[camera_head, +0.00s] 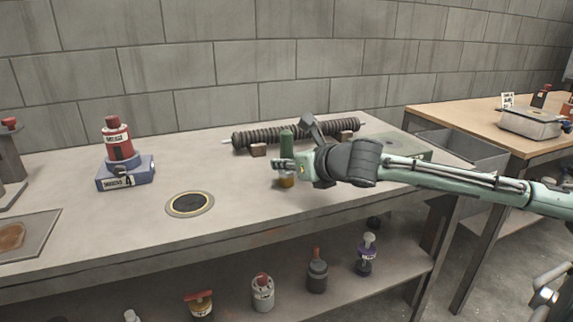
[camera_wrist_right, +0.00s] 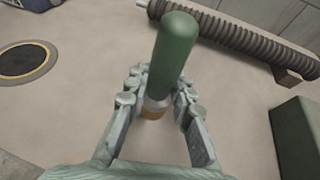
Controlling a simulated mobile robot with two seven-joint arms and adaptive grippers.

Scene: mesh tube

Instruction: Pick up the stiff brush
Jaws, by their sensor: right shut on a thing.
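The stiff brush (camera_wrist_right: 175,50) has a green rounded handle, a pale metal collar and a yellow-brown lower end. In the right wrist view it stands upright between the two fingers of my right gripper (camera_wrist_right: 152,108), which is shut on it around the collar. In the head view the brush's green handle (camera_head: 286,141) rises above my right gripper (camera_head: 283,164), and its amber end (camera_head: 286,182) shows just below. I cannot tell whether its lower end touches the table. My left gripper is not in view.
A dark ribbed roller (camera_head: 285,133) rests on brown blocks behind the brush. A black disc with a yellow ring (camera_head: 190,203) lies on the workbench (camera_head: 240,225) to the left. A red bottle (camera_head: 117,135) stands on a blue base (camera_head: 126,171). Several containers stand on the lower shelf.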

